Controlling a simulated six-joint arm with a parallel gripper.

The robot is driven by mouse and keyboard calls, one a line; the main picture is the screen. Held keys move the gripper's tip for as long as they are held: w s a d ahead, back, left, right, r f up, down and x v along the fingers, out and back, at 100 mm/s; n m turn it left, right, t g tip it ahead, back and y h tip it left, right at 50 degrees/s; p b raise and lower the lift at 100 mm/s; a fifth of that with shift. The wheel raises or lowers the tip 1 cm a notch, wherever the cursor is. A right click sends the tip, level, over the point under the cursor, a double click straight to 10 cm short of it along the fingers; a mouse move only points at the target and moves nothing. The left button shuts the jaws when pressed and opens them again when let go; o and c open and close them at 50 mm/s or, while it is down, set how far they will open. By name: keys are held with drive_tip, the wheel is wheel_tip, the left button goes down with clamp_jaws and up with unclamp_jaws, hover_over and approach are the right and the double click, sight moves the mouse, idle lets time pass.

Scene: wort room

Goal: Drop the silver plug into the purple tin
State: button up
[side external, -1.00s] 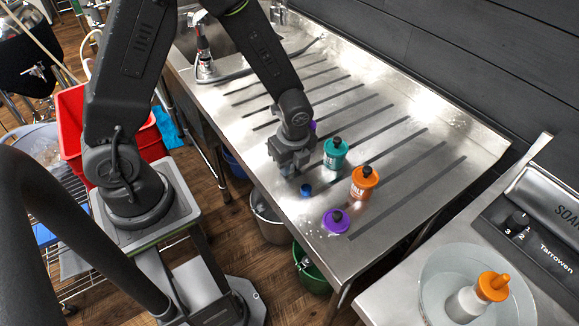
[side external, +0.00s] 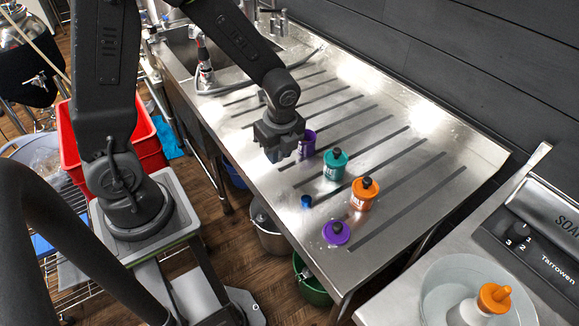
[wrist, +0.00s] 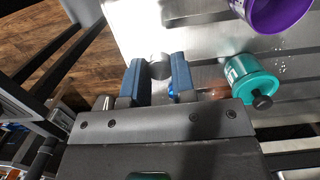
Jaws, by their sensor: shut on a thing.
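My gripper (side external: 274,156) is above the drainboard, left of the purple tin. Its two blue fingers (wrist: 157,68) are shut on a small grey round thing, which I take for the silver plug (wrist: 160,67). The side view does not show the plug clearly. The purple tin (side external: 308,142) stands upright without its lid, beyond and to the right of my gripper. Its open mouth shows at the top right of the wrist view (wrist: 277,14). A purple lid (side external: 336,234) with a black knob lies on the drainboard nearer the front.
A lidded teal tin (side external: 335,166) and a lidded orange tin (side external: 362,196) stand to the right of the purple tin. A small blue plug (side external: 306,201) is on the ribbed steel drainboard (side external: 420,170). The board's far right is clear.

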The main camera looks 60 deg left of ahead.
drive_tip(key=s+a+r, duration=0.3)
drive_tip(key=a+r, duration=0.2)
drive_tip(key=a, duration=0.3)
drive_tip(key=shift+s+d, duration=0.1)
hover_over(310, 154)
drive_tip(key=shift+w+a+f, duration=0.1)
drive_tip(key=shift+a+f, duration=0.05)
drive_tip(key=shift+f, duration=1.25)
drive_tip(key=shift+w+a+f, duration=0.1)
drive_tip(key=shift+f, duration=1.25)
drive_tip(key=o, duration=1)
drive_tip(key=shift+c, duration=0.2)
